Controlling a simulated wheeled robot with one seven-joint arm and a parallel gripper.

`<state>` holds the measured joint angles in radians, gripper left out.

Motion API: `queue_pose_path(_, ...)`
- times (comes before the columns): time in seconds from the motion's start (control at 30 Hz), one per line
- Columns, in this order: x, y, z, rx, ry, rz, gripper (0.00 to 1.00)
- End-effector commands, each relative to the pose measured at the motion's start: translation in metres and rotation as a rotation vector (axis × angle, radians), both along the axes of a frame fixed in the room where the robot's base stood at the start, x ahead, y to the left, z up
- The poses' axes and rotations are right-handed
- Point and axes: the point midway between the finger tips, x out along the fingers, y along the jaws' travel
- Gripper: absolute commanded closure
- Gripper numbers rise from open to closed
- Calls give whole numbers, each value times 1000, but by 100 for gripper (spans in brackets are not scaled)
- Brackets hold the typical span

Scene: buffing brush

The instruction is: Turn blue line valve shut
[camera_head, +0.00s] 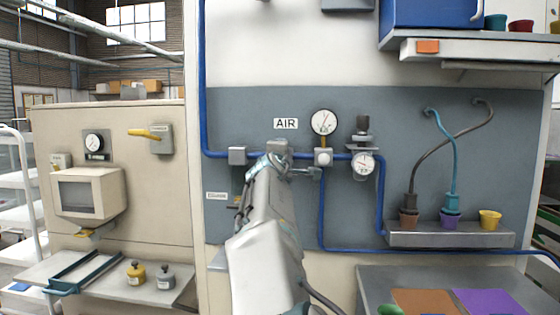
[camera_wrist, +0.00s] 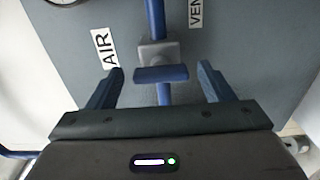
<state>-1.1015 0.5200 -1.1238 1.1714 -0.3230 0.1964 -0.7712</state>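The blue valve handle (camera_wrist: 160,74) is a short flat bar in the wrist view, in front of a grey valve body (camera_wrist: 157,52) on the blue pipe (camera_wrist: 155,15). The handle lies crosswise to the pipe. My gripper (camera_wrist: 160,78) is open, with one dark finger on each side of the handle and a visible gap at both. In the head view my gripper (camera_head: 284,166) is at the blue pipe (camera_head: 220,155) below the AIR label (camera_head: 286,124). My arm hides the handle there. How deep the handle sits between the fingers is unclear.
A pressure gauge (camera_head: 323,122) and a second gauge (camera_head: 363,163) sit right of my gripper. A grey box (camera_head: 237,155) on the pipe is close to the left. A shelf (camera_head: 450,240) with cups juts out at right. A VENT label, partly cut off, shows in the wrist view (camera_wrist: 196,12).

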Motion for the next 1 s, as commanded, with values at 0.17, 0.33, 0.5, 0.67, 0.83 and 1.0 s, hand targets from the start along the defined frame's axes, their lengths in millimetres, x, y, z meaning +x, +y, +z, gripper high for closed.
queue_pose_path(0.17,-1,0,-1,-1,1,-1,25)
queue_pose_path(0.33,-10,1,-2,-2,0,1,25)
queue_pose_path(0.5,-29,2,-4,1,0,3,25)
queue_pose_path(0.67,-47,4,-3,-1,0,3,25)
queue_pose_path(0.83,-64,4,-3,0,0,4,25)
queue_pose_path(1.0,-81,4,-3,0,0,3,25)
